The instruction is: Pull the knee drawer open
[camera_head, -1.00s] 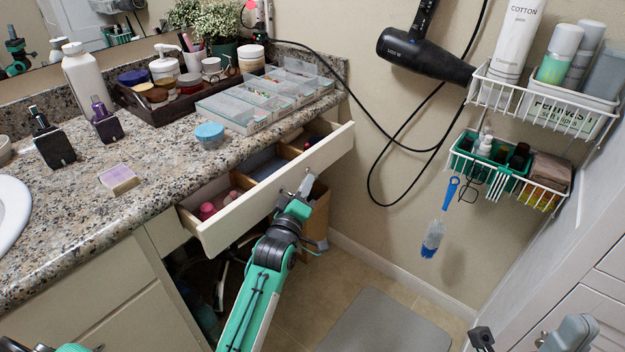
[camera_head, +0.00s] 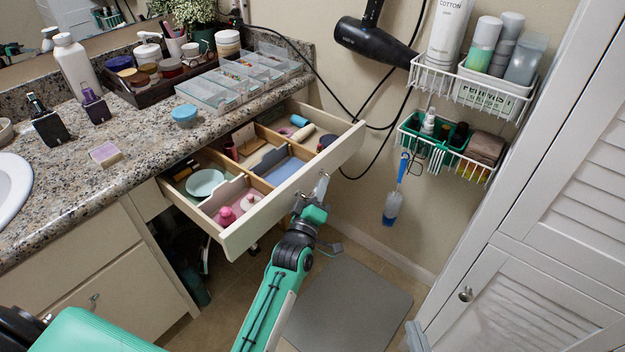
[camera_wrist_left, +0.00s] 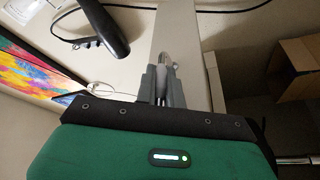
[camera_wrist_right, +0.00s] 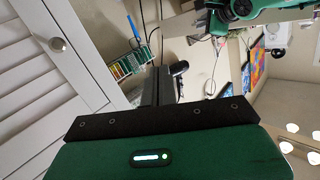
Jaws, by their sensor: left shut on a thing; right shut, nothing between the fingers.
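The knee drawer (camera_head: 300,185) under the granite counter stands well out, and its compartments show. My left gripper (camera_head: 316,194) is at the middle of its white front. In the left wrist view the fingers (camera_wrist_left: 163,72) are shut on the drawer's metal handle (camera_wrist_left: 164,48). My right gripper (camera_wrist_right: 158,78) shows in the right wrist view, shut and empty, in free air away from the drawer. Inside the drawer lie a pale green round dish (camera_head: 204,183), pink bottles (camera_head: 227,215) and a blue tray section (camera_head: 284,171).
A white louvred cabinet (camera_head: 540,230) stands at the right. Wire baskets (camera_head: 470,88), a hair dryer (camera_head: 372,42) and a blue brush (camera_head: 393,200) hang on the wall. A grey mat (camera_head: 345,305) lies on the floor below. The counter (camera_head: 135,190) holds bottles and clear boxes.

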